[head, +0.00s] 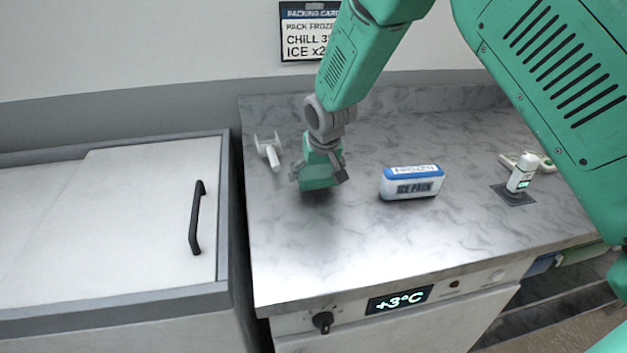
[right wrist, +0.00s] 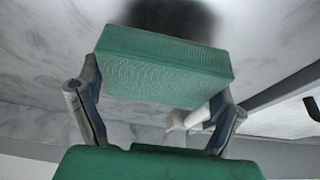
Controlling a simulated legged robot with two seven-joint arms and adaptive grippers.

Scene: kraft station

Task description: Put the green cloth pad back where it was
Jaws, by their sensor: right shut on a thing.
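The green cloth pad (head: 318,181) is a thick block with a woven face. It is over the left part of the grey marble counter, and a dark shadow lies beside it. In the right wrist view the pad (right wrist: 165,68) sits between the two fingers, gripped at its left and right sides. My right gripper (head: 321,172) is shut on it and points down to the counter. I cannot tell whether the pad touches the counter. My left gripper is not in view.
A white and blue ice pack (head: 411,184) stands to the right. A small white device (head: 522,173) stands on a dark square farther right. A lidded chest with a black handle (head: 197,218) is left. The front counter is clear.

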